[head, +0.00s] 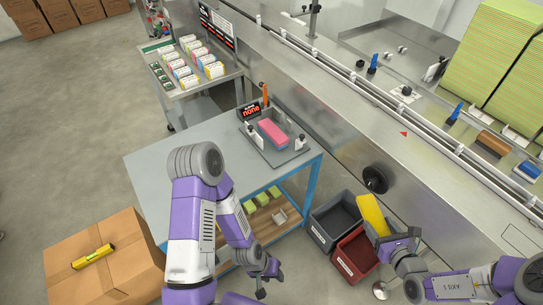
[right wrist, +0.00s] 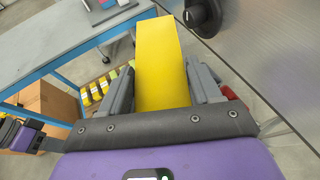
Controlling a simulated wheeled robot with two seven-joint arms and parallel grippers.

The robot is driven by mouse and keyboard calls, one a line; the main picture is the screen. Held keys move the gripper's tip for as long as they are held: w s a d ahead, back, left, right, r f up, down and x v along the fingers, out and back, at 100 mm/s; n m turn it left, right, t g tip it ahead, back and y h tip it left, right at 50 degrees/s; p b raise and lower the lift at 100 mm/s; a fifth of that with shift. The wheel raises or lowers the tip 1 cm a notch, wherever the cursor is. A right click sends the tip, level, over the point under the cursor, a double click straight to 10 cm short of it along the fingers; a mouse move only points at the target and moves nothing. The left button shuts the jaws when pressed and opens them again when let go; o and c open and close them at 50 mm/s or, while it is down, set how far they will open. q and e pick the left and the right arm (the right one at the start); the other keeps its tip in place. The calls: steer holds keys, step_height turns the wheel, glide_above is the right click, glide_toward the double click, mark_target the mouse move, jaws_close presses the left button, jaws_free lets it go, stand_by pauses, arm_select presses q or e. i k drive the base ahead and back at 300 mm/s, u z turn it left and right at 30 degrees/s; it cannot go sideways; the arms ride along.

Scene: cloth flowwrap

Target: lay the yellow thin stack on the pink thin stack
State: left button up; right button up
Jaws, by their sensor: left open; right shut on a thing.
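The yellow thin stack (head: 372,214) is in my right gripper (head: 386,238), which is shut on it. It stands out from the fingers above the bins, and it also fills the middle of the right wrist view (right wrist: 163,62) between the two fingers. The pink thin stack (head: 272,131) lies in a grey tray-like fixture (head: 287,156) on the blue-grey table, on top of something bluish. My left gripper (head: 262,284) is open and empty, low in front of the table and apart from both stacks. The yellow stack is well to the right of and below the pink one in the head view.
A dark grey bin (head: 335,222) and a red bin (head: 354,257) stand right of the table. A small sign (head: 250,110) stands behind the fixture. The steel conveyor machine (head: 330,105) borders the right side. The table's left part (head: 150,165) is clear.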

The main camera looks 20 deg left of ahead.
mark_target(273, 130)
steer(key=u, duration=0.55)
steer(key=k, duration=1.2)
steer(key=u, duration=1.1)
steer(key=i, duration=1.95)
steer(key=z, duration=0.5)
